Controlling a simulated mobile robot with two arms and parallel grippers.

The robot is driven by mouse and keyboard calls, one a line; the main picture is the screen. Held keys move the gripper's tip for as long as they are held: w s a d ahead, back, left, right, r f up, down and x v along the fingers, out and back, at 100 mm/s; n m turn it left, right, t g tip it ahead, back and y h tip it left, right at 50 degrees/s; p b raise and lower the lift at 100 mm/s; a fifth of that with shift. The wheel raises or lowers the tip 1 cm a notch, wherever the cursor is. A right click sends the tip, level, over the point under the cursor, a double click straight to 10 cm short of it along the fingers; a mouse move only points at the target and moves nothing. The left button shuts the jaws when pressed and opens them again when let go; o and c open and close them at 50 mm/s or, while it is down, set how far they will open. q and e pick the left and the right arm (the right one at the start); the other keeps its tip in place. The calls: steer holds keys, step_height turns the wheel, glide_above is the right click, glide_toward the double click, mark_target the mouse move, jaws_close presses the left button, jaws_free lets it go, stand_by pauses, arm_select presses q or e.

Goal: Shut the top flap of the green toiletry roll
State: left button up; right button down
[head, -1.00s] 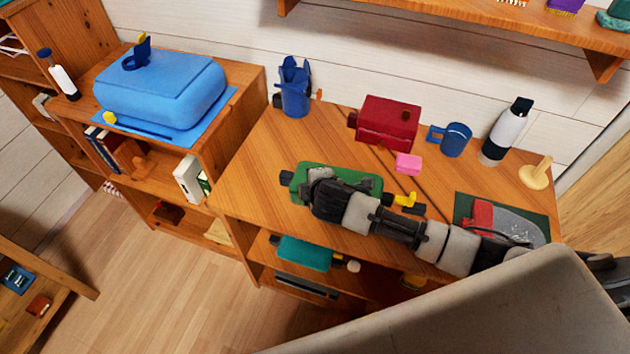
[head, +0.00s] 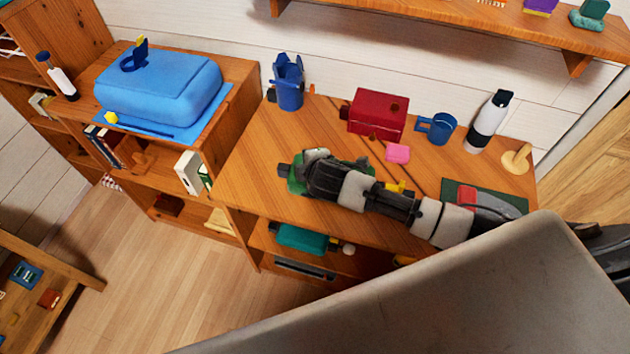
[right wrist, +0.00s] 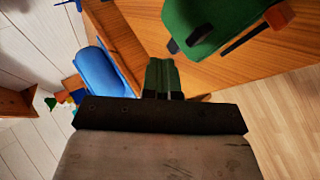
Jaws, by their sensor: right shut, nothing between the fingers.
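The green toiletry roll (head: 297,186) lies on the wooden desk, mostly hidden under my right arm in the head view. In the right wrist view the green roll (right wrist: 205,18) shows at the top with dark end pieces. I cannot tell how its top flap stands. My right gripper (head: 316,155) is over the roll's back left part in the head view. In the right wrist view its fingers (right wrist: 162,72) are shut and empty, pictured below the roll and apart from it. My left gripper is not in view.
A dark red box (head: 378,114), pink block (head: 397,153), blue mug (head: 437,128), white-and-black bottle (head: 487,122) and blue holder (head: 288,85) stand behind the roll. A blue case (head: 160,88) sits on the left cabinet. The desk's left part is clear.

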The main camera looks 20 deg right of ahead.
steer(key=s+a+r+b, duration=0.1)
steer(key=s+r, duration=0.2)
steer(key=s, duration=0.6)
steer(key=shift+s+a+b, duration=0.15)
steer(key=shift+b, duration=0.25)
